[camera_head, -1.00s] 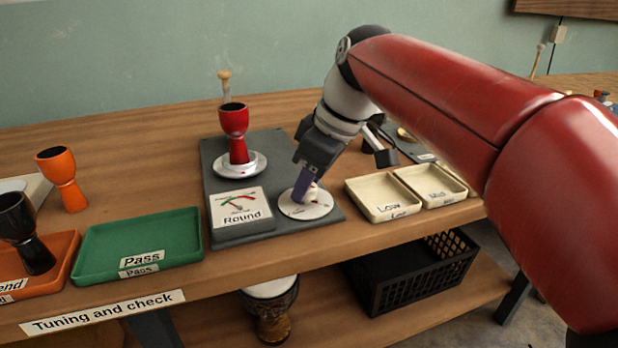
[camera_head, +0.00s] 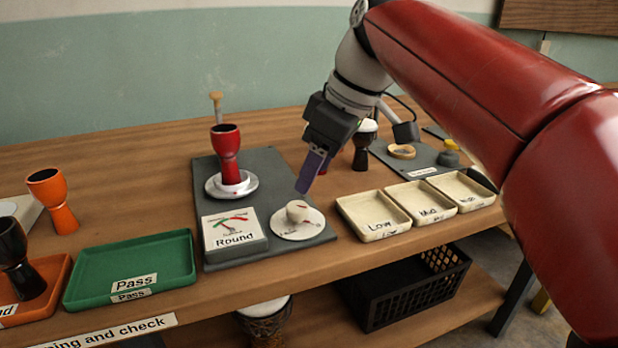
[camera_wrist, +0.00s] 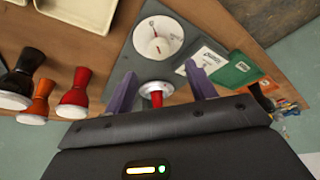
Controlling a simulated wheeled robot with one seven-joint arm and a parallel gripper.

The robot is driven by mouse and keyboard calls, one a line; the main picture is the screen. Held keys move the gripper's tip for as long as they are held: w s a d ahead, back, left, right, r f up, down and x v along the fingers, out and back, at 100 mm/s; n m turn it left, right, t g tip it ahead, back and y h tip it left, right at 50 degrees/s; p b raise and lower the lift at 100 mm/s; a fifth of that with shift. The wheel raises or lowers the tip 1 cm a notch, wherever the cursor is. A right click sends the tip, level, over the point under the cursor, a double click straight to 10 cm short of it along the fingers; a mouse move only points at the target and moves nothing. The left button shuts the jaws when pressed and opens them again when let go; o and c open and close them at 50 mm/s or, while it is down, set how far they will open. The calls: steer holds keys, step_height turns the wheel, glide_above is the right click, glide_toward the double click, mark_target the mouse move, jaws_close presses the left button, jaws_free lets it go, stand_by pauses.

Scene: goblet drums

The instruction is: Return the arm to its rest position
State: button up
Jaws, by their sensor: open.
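My gripper (camera_head: 318,168) is raised above the grey board (camera_head: 270,165), over the white dial disc (camera_head: 298,226) with a small pale knob on it. In the wrist view my gripper (camera_wrist: 160,92) shows its two purple fingers spread apart with nothing held between them. The red goblet drum (camera_head: 228,150) stands upright on a white round plate (camera_head: 231,186) on the board; in the wrist view it is partly hidden behind the gripper's edge. The gauge box (camera_head: 235,237) reads "Round".
A green Pass tray (camera_head: 130,270), an orange tray (camera_head: 45,300) with a dark drum (camera_head: 22,262), and an orange drum (camera_head: 54,200) are left. Cream Low and Mid trays (camera_head: 374,215) and a black-and-white drum (camera_head: 364,146) are right. A black crate (camera_head: 400,295) is below.

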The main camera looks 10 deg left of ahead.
steer(key=shift+r, duration=0.2)
steer(key=shift+d, duration=0.1)
steer(key=s+d+f+m+t+h, duration=0.2)
steer(key=s+d+f+m, duration=0.5)
steer(key=d+f, duration=0.3)
steer(key=s+d+f+m+t+h, duration=0.2)
steer(key=s+d+f+m, duration=0.5)
steer(key=d+f, duration=0.3)
steer(key=d+m, duration=0.1)
steer(key=d, duration=0.1)
steer(key=shift+d+f+t, duration=0.3)
steer(key=shift+f, duration=0.05)
